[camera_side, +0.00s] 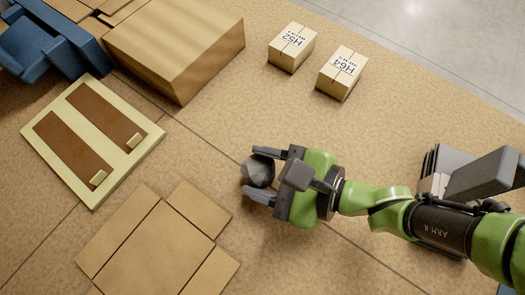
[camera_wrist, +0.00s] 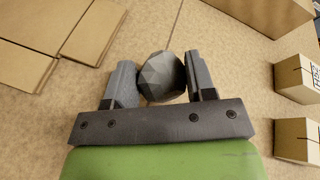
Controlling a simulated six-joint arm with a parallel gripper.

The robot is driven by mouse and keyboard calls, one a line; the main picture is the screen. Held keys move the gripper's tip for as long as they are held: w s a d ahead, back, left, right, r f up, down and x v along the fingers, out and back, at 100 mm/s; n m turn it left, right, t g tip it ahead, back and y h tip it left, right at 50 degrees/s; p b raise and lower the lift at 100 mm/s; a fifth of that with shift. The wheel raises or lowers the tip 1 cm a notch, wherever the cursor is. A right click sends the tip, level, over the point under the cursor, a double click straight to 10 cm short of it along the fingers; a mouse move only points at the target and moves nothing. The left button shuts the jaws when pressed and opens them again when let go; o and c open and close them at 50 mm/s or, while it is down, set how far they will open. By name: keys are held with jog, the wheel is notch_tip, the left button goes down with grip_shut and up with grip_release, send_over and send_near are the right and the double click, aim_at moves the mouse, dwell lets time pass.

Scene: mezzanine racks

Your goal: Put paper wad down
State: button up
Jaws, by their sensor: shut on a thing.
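The paper wad (camera_side: 259,171) is a grey, faceted ball. It sits between the two dark fingers of my gripper (camera_side: 262,174), which is shut on it. In the wrist view the wad (camera_wrist: 161,75) shows between the fingertips of my gripper (camera_wrist: 160,80), with a finger on either side. My gripper reaches in from the right over the brown work surface (camera_side: 215,165). I cannot tell whether the wad touches the surface or hangs just above it.
Two small labelled boxes, H52 (camera_side: 291,47) and H64 (camera_side: 342,73), stand behind. A large carton (camera_side: 174,45) and a blue object (camera_side: 45,50) are at the upper left. A cream board with brown panels (camera_side: 93,138) and an unfolded flat carton (camera_side: 155,250) lie left. The surface around the wad is clear.

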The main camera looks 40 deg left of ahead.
aim_at(264, 170)
notch_tip(264, 170, up, 10)
jog(key=shift+f, duration=0.2)
notch_tip(264, 170, up, 13)
jog(key=w+d+m+t, duration=0.3)
jog(key=w+d, duration=0.3)
jog(key=w, duration=0.3)
jog(key=w+d+m+t, duration=0.25)
jog(key=w+d, duration=0.25)
jog(key=w, duration=0.5)
jog(key=w+d+m+t+h, duration=0.2)
jog(key=w+d+m+t, duration=0.15)
jog(key=w+d, duration=0.45)
jog(key=w+d+m+t+h, duration=0.15)
jog(key=w+d+t, duration=0.25)
jog(key=d, duration=0.8)
jog(key=w+d+m+t+h, duration=0.25)
jog(key=d+m+h, duration=0.35)
jog(key=d, duration=1.8)
jog(key=s+d+m+t+h, duration=0.1)
jog(key=s+d+m+h, duration=0.3)
jog(key=d, duration=0.6)
jog(key=s+d+m+h, duration=0.25)
jog(key=s+d, duration=0.35)
jog(key=d, duration=0.4)
jog(key=shift+n, duration=0.3)
notch_tip(264, 170, down, 23)
jog(key=shift+s+d+f, duration=0.15)
